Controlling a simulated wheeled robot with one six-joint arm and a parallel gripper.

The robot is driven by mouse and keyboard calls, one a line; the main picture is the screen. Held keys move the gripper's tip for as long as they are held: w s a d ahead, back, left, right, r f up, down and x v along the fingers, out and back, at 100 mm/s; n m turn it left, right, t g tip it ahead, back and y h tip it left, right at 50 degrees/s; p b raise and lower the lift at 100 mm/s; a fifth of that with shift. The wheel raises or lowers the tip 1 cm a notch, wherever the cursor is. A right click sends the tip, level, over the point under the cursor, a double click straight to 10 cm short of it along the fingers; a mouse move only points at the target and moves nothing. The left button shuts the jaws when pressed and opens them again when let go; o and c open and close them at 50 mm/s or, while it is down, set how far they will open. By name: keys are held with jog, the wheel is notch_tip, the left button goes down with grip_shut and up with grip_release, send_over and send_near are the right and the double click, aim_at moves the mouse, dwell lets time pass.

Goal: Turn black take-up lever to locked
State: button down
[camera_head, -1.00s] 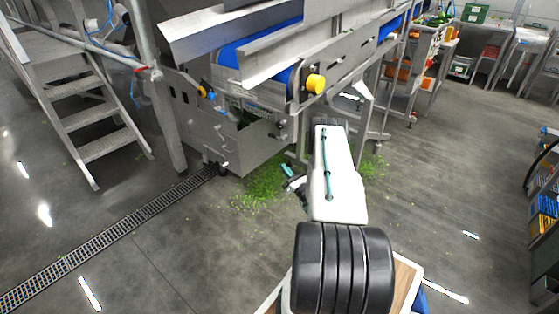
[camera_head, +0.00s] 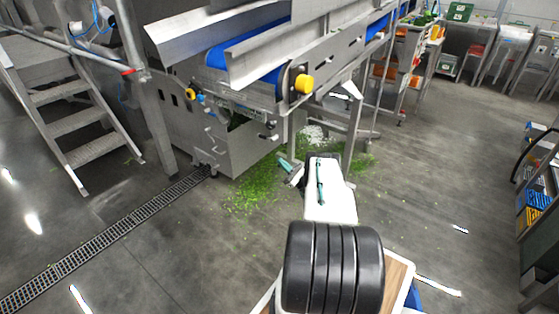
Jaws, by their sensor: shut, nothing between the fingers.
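The conveyor end has a dark bracket (camera_head: 283,82) beside a yellow round cap (camera_head: 304,84). A small dark handle-like part (camera_head: 268,137) sticks out lower on the grey machine side. I cannot tell for sure which dark part is the take-up lever, or how it is set. My gripper (camera_head: 288,170) shows small at the far end of my white arm, partly hidden by it. It is shut and empty, low in front of the machine and apart from the dark handle-like part in the picture.
Green leaf scraps (camera_head: 262,185) lie on the floor under the conveyor. Metal steps (camera_head: 82,122) and a post stand at the left. A floor drain grate (camera_head: 110,240) runs diagonally. A shelf with bins (camera_head: 538,190) stands at the right; the floor between is open.

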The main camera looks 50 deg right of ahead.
jog(key=w+a+r, duration=0.1)
jog(key=w+r, duration=0.5)
jog(key=r, duration=0.2)
jog(key=shift+w+a+r, duration=0.4)
jog(key=shift+d, duration=0.1)
